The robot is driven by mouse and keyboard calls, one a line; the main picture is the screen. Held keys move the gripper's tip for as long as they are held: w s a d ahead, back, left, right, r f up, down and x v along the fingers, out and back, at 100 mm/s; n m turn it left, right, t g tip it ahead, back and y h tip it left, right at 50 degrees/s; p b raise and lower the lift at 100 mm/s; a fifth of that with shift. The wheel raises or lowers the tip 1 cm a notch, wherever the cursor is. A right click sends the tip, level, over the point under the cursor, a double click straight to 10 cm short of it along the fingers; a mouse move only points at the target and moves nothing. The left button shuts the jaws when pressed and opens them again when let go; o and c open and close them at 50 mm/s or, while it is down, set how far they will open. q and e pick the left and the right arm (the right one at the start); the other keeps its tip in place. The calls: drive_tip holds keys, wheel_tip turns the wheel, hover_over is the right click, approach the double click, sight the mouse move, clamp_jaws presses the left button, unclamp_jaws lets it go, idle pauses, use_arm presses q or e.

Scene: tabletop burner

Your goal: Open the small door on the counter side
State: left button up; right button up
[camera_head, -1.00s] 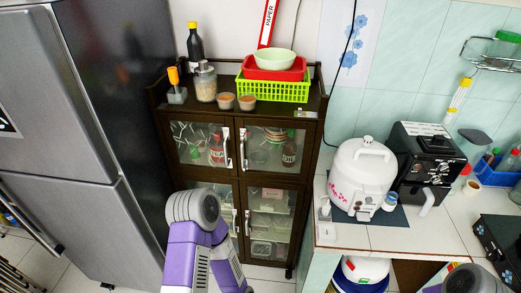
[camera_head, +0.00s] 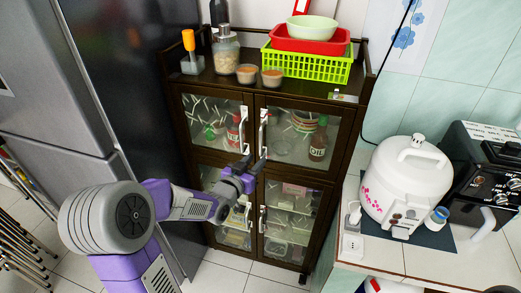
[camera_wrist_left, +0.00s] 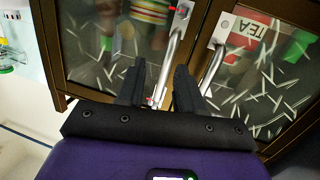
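A dark wooden cabinet (camera_head: 255,92) has glass doors with metal handles. Its upper right door (camera_head: 298,135), on the counter side, is shut. That door's upright handle (camera_head: 264,132) stands close to the upper left door's handle (camera_head: 243,130). My left gripper (camera_head: 246,164) is in front of the two handles, near their lower ends. In the left wrist view its two dark fingers (camera_wrist_left: 158,78) are apart. One handle (camera_wrist_left: 174,48) runs up between them, and the other handle (camera_wrist_left: 214,62) lies outside. I cannot tell whether the fingers touch the handle. My right gripper is out of view.
The tiled counter (camera_head: 420,258) with a white cooker (camera_head: 405,180) and a black machine (camera_head: 490,170) stands right of the cabinet. A fridge (camera_head: 50,70) is at the left. A green basket (camera_head: 308,66), bowls and jars sit on top.

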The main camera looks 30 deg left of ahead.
use_arm(q)
wheel_tip(320, 180, up, 3)
drive_tip(key=a+t, duration=0.1)
hover_over(261, 156)
drive_tip(key=shift+w+a+r+m+b, duration=0.25)
drive_tip(key=shift+w+r+m+b, duration=0.05)
drive_tip(key=shift+c, duration=0.4)
clamp_jaws()
